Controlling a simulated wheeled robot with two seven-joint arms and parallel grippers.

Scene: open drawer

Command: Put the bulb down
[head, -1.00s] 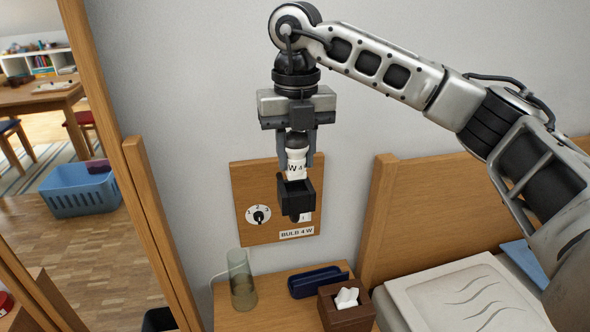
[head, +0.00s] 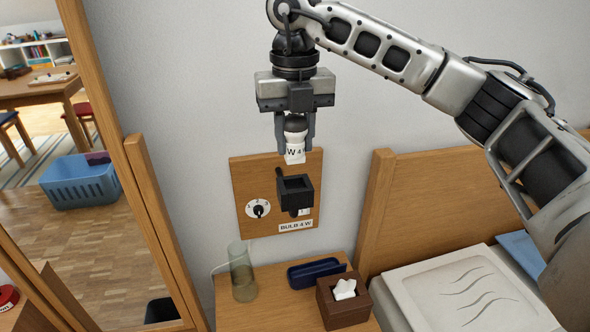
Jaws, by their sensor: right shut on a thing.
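My right gripper (head: 295,132) points down in front of the wall and is shut on the bulb (head: 295,152). The bulb has a dark upper part and a white lower part with black lettering, partly hidden by the fingers. It is just above a black open-topped holder (head: 295,190) on the wooden wall panel (head: 245,180). A label (head: 296,226) on the panel reads "BULB 4 W". A blue tray (head: 316,272) lies on the wooden bedside top (head: 270,305). My left gripper is not in view.
A clear glass (head: 242,272) stands on the left of the bedside top. A brown tissue box (head: 344,300) stands at its right. A numbered dial (head: 258,209) is on the panel. A wooden headboard (head: 450,200) and a pillow (head: 465,295) are at right.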

